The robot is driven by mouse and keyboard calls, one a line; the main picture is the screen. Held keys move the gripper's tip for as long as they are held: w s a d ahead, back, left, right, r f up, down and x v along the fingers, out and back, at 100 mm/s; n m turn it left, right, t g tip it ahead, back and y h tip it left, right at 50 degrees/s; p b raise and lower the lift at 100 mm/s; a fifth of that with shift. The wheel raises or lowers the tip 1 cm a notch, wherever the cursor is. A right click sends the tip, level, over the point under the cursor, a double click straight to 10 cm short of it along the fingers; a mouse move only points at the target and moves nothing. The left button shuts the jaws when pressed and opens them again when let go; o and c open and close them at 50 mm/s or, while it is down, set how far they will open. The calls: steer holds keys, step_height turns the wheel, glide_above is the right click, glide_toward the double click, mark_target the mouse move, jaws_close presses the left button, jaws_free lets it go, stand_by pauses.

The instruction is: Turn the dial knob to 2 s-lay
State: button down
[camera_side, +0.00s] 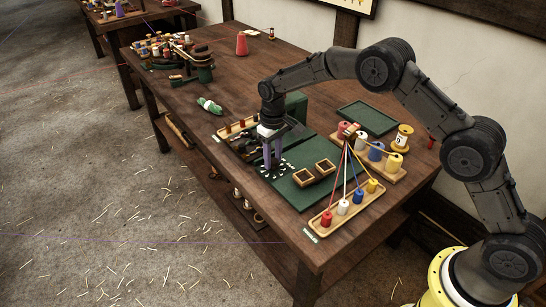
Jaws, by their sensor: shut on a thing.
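My gripper (273,166) points straight down at the dial (285,170), a dark patch ringed with small white marks on the green board (289,190). Its purple fingers are close together and shut on the dial knob at the middle of those marks. The fingers hide most of the knob, so its pointer direction cannot be told. The marks are too small to read, and I cannot tell which one is 2 s-lay.
Two small wooden frames (304,177) sit right of the dial. Wooden racks of coloured spools (350,206) stand further right, with cords running up from the front one. A green box (296,105) stands behind my gripper.

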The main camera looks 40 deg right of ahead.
mark_target(273, 161)
steer(key=n, duration=0.5)
steer(key=shift+r, duration=0.1)
stand_by(0.4)
steer(key=c, duration=0.5)
jaws_free()
step_height(273, 161, up, 14)
stand_by(0.3)
